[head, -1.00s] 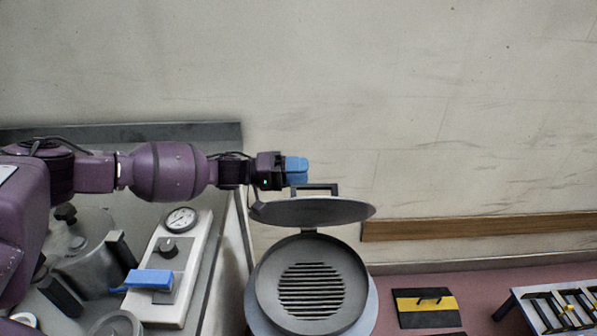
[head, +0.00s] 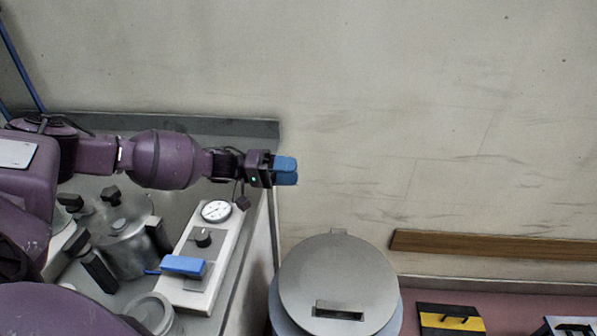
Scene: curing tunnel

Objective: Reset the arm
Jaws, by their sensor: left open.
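My left arm reaches in from the left, stretched out level. My left gripper (head: 286,171), with blue fingertips, is open and empty in front of the pale wall. It is above and to the left of a round grey lid (head: 338,276) and apart from it. The lid lies closed on a round drum (head: 394,314), with its handle (head: 338,311) towards the near side. The inside of the drum is hidden. My right gripper is not in view.
Left, a grey counter holds a clamped metal pot (head: 128,245), a white panel with a dial gauge (head: 216,211) and blue lever (head: 183,266), and a round jar (head: 152,312). A wooden rail (head: 490,244) runs along the wall. A yellow-black plate (head: 450,320) lies at lower right.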

